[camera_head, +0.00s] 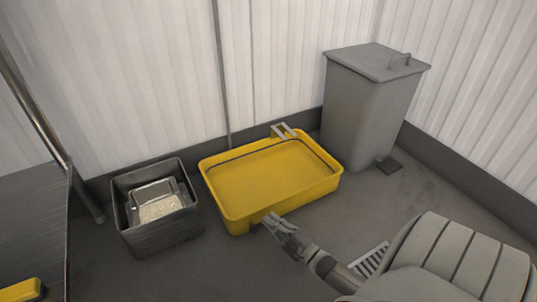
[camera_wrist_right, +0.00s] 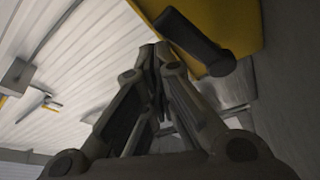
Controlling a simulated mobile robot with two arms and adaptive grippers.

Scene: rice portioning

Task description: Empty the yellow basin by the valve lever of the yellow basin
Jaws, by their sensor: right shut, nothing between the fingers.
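The yellow basin (camera_head: 232,207) stands on the floor against the back wall. A dark line runs around its inside walls; I cannot tell how much liquid it holds. My right gripper (camera_head: 270,222) is at the basin's front side, low down, with its fingers shut and empty. In the right wrist view the shut fingertips (camera_wrist_right: 155,50) are beside a dark cylindrical lever (camera_wrist_right: 190,38) on the yellow basin wall (camera_wrist_right: 232,22). I cannot tell whether they touch it. The lever is mostly hidden by the gripper in the head view. My left gripper is not in view.
A dark grey bin (camera_head: 160,234) holding a metal pan (camera_head: 153,190) stands left of the basin. A grey pedal bin (camera_head: 365,110) stands behind right. A floor drain grate (camera_head: 371,260) lies right of my arm. A dark table (camera_head: 35,225) is at the left edge.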

